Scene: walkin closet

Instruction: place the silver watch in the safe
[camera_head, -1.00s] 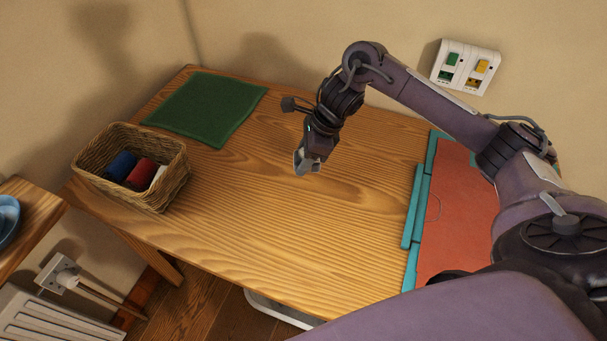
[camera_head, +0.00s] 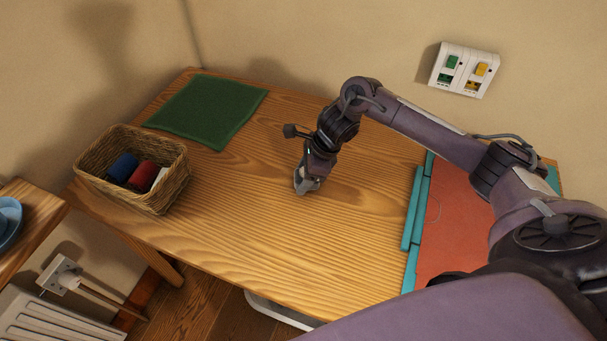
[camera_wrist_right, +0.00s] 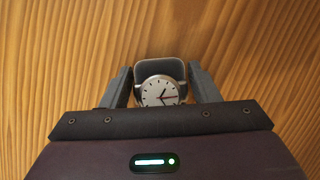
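The silver watch (camera_wrist_right: 160,92), with a white dial and a dark strap, lies on the wooden table between the two fingers of my right gripper (camera_wrist_right: 160,80) in the right wrist view. The fingers stand apart, one on each side of it, with narrow gaps beside the dial. In the head view my right gripper (camera_head: 306,184) points down at the middle of the table, its tips at about table height; the watch is mostly hidden there. The safe is not in view. My left gripper is not in view.
A wicker basket (camera_head: 150,200) with rolled cloths stands at the table's left. A green mat (camera_head: 210,110) lies at the back left. A teal and orange flat item (camera_head: 412,210) lies at the right, partly under my arm. The table's front middle (camera_head: 290,260) is clear.

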